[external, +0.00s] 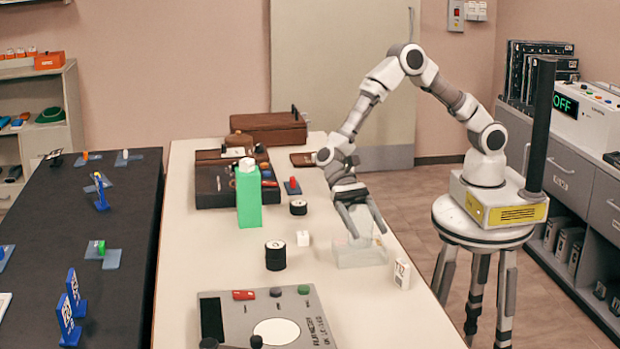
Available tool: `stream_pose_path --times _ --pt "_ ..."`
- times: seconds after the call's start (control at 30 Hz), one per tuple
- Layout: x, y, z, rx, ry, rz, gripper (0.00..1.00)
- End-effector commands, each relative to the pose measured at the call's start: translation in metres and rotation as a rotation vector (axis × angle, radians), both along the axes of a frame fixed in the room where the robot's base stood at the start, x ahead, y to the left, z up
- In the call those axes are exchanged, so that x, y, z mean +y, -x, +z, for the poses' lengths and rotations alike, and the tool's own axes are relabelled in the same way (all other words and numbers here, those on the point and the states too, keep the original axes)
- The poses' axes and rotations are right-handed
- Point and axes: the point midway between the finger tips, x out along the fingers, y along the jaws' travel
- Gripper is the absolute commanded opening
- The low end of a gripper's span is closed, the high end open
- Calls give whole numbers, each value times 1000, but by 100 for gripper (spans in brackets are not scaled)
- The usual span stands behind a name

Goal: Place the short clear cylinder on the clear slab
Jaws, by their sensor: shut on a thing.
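The clear slab (361,257) lies on the white table near its right edge. The short clear cylinder (359,228) is a faint see-through shape just above the slab. My gripper (364,232) points down over the slab, with its two fingers on either side of the cylinder, shut on it. The cylinder looks roughly upright. I cannot tell whether its bottom touches the slab, because both are see-through and overlap in this view.
A white labelled block (402,273) stands right of the slab. A grey panel (268,318) lies in front. Bare tabletop (385,318) shows at the front right.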

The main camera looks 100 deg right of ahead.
Motion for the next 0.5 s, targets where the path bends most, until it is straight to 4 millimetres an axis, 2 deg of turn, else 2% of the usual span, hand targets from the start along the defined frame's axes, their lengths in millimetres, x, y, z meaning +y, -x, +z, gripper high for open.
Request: stream_pose_path --times 0.07,0.1,0.23,0.5 --pt "0 0 -2 0 -1 0 0" --pt "0 0 -3 0 0 0 77" --pt "0 0 -3 0 0 0 100" --pt "0 0 -1 0 0 0 100"
